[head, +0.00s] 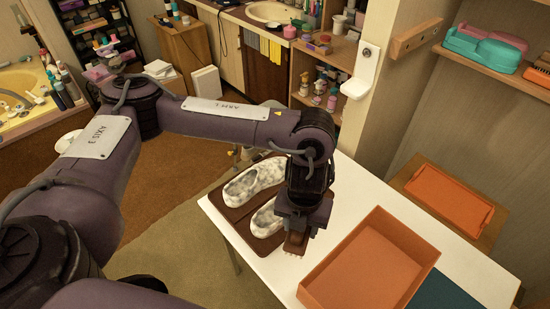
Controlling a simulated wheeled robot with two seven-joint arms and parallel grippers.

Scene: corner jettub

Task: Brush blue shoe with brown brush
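A pair of whitish, grey-mottled shoes lies on a dark brown mat (229,211) on the white table. The left shoe (250,184) is in full view. The right shoe (264,221) is partly hidden behind my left gripper (296,232). Neither shoe looks blue here. My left gripper points down beside the right shoe, at the mat's right edge. A small brown ridged piece, seemingly the brown brush (295,244), shows at its fingertips. The fingers are mostly hidden, and contact between brush and shoe cannot be made out. My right gripper is not in view.
An open orange box (372,262) stands on the white table (262,262), right of my gripper. A dark teal sheet (446,291) lies at its right. An orange tray (449,196) rests on a wooden surface behind. A white wall holder (362,76) hangs above the table's far end.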

